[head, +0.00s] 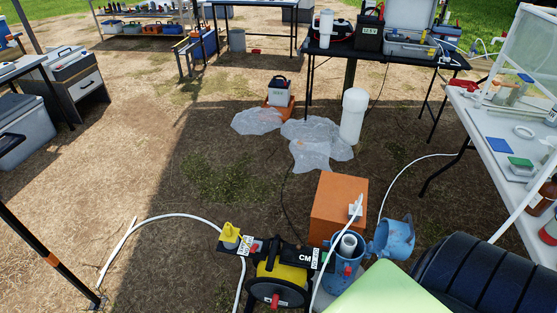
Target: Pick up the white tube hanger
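A small white piece (355,208) sits at the right front edge of an orange box (338,195), with white tubing running down from it. It looks like the tube hanger, but it is too small to be sure. Below it stands an open blue wellhead (345,270) with a white pipe (347,246) inside and its blue lid (393,238) swung to the right. The white tubing (325,268) passes down along the wellhead's left side. Neither of my grippers shows in the head view.
A yellow and black reel (277,281) stands left of the wellhead. A pale green surface (392,290) and a black ribbed object (480,278) fill the front right. A white table (492,150) with small items stands at right. The ground at left is mostly open.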

